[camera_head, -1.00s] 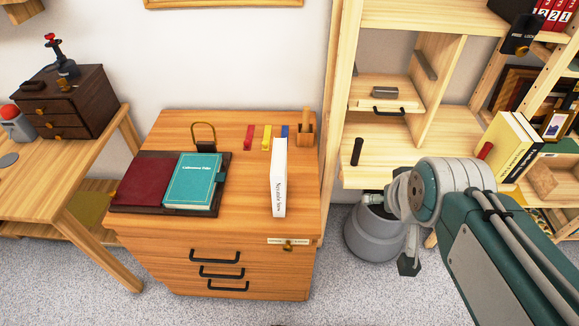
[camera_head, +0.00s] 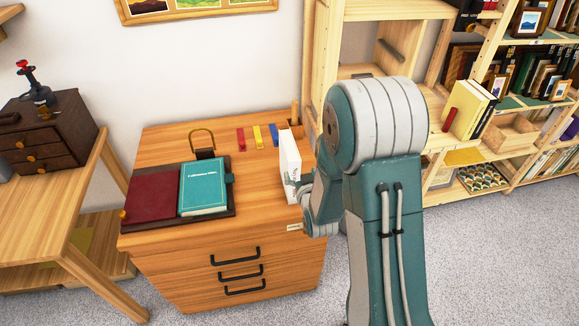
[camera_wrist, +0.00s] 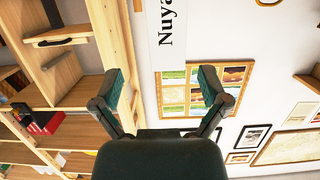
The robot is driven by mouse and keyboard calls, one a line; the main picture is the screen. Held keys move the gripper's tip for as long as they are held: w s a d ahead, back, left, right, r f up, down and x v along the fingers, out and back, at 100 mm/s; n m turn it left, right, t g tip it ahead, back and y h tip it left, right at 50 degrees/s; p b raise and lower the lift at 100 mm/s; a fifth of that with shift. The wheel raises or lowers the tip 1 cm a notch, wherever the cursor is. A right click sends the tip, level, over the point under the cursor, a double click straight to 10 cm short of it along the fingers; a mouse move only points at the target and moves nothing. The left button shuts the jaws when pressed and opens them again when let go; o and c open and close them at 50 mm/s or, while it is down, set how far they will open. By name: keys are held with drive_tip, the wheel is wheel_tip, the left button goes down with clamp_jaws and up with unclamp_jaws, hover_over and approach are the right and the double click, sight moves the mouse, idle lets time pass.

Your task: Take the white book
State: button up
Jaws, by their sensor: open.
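The white book (camera_head: 290,158) stands upright on the wooden drawer cabinet (camera_head: 165,137), near its right side. Its lower part is partly covered by my gripper and arm in the head view. In the wrist view the book's white spine with dark lettering (camera_wrist: 166,24) shows at the top, ahead of and between my fingers. My gripper (camera_wrist: 162,84) is open, with its two fingers spread apart and nothing between the tips. In the head view my gripper is close in front of the book, mostly hidden by my arm; I cannot tell whether it touches.
A teal book (camera_head: 204,186) and a dark red one (camera_head: 153,192) lie on the cabinet's left. Red, yellow and blue strips (camera_head: 258,136) and a metal bookend (camera_head: 203,142) are behind. A wooden shelf unit (camera_head: 313,80) stands close on the right.

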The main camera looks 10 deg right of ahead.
sight(295, 179)
drive_tip(key=f, duration=0.2)
drive_tip(key=s+f+t, duration=0.1)
drive_tip(key=f+t, duration=0.1)
drive_tip(key=f, duration=0.1)
drive_tip(key=shift+s+a+f, duration=0.3)
drive_tip(key=shift+t, duration=0.3)
drive_tip(key=w, duration=0.2)
drive_tip(key=w+f, duration=0.1)
drive_tip(key=w, duration=0.1)
drive_tip(key=shift+w, duration=0.3)
drive_tip(key=w, duration=0.2)
drive_tip(key=w+f, duration=0.1)
drive_tip(key=w, duration=0.2)
drive_tip(key=shift+w+a+f, duration=0.1)
drive_tip(key=shift+w+a, duration=0.05)
drive_tip(key=shift+w, duration=0.1)
drive_tip(key=c, duration=1.2)
